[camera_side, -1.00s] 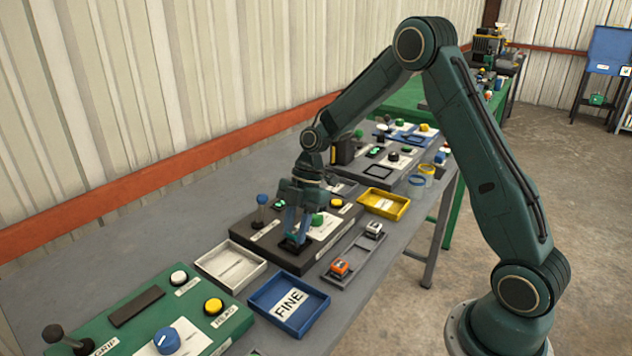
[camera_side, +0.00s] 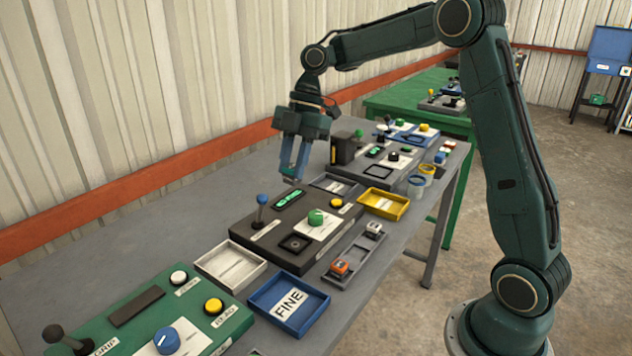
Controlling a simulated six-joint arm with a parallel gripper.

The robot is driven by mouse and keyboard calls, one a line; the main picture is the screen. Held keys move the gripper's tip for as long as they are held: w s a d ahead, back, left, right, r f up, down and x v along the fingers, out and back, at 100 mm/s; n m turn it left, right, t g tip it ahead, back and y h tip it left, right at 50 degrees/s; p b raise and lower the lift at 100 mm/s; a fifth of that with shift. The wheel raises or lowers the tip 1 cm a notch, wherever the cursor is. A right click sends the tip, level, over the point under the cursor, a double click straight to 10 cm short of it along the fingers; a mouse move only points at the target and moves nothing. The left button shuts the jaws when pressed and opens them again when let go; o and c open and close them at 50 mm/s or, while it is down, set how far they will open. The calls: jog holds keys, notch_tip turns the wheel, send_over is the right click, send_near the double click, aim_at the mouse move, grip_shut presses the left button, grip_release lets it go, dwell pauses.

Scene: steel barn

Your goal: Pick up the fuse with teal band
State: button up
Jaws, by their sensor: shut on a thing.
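My gripper (camera_side: 291,178) hangs in the air above the back edge of the black panel (camera_side: 262,234), its blue fingers pointing down. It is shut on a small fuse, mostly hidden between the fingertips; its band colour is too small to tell. The black square socket (camera_side: 296,243) on the panel looks empty. In the long grey tray (camera_side: 357,255) stand an orange-topped fuse (camera_side: 340,267) at the near end and a pale grey-topped fuse (camera_side: 374,229) at the far end. I see no teal band on either.
The black panel has a blue-topped lever (camera_side: 262,200), a green knob (camera_side: 316,217), a yellow button (camera_side: 336,203) and a lit green display (camera_side: 288,198). White (camera_side: 230,264), blue (camera_side: 288,304) and yellow (camera_side: 384,204) trays surround it. A black box (camera_side: 343,150) stands right of my gripper.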

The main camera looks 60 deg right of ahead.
aim_at(288, 168)
jog(key=shift+r, duration=1.65)
